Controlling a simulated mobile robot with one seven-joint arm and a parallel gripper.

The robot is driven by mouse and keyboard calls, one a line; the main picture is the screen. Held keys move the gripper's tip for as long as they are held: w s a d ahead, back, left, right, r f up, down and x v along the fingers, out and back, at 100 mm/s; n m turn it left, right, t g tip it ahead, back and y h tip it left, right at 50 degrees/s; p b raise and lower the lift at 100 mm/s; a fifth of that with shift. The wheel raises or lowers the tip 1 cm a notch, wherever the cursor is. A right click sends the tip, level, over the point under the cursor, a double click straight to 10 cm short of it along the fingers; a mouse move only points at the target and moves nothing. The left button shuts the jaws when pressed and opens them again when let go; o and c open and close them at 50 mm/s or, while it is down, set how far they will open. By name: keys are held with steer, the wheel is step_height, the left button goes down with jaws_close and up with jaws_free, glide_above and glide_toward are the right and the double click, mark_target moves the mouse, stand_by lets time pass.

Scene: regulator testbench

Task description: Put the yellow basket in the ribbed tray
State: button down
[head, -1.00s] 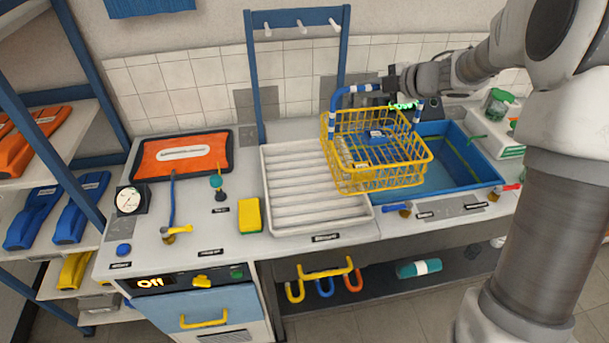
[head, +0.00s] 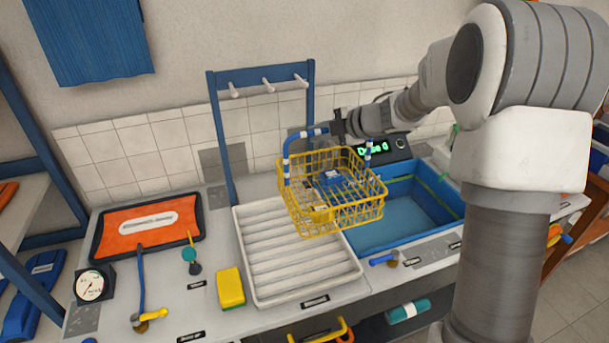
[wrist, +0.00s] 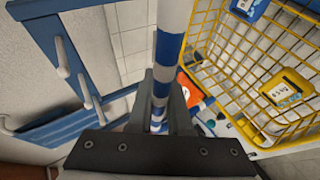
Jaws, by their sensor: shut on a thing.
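The yellow basket (head: 335,222) is a wire basket with a blue-and-white striped handle (head: 287,165). A blue item (head: 340,187) and a yellow item (head: 322,214) lie in it. My gripper (head: 338,128) is shut on the striped handle, and the basket hangs from it. In the head view the basket overlaps the right part of the ribbed tray (head: 262,292) and the left edge of the blue sink. The tray is white, with ridges, and looks empty where visible. In the wrist view my gripper (wrist: 160,115) clasps the handle, with the basket (wrist: 245,130) to the right.
A blue rack (head: 218,135) with white pegs stands behind the tray. The blue sink (head: 400,232) is to the right. A yellow sponge (head: 231,288) lies left of the tray, and an orange tray (head: 120,240) lies farther left. A blue-handled valve (head: 384,258) sits in front of the sink.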

steer(key=s+a+f+b, duration=0.4)
steer(key=a+f+b, duration=0.1)
steer(key=a+f, duration=0.5)
steer(key=shift+s+a+f, duration=0.25)
steer(key=shift+s, duration=0.15)
steer(key=c, duration=0.8)
jaws_free()
steer(key=shift+s+f, duration=0.1)
steer(key=shift+f, duration=0.05)
steer(key=shift+c, duration=0.2)
steer(key=shift+d, duration=0.1)
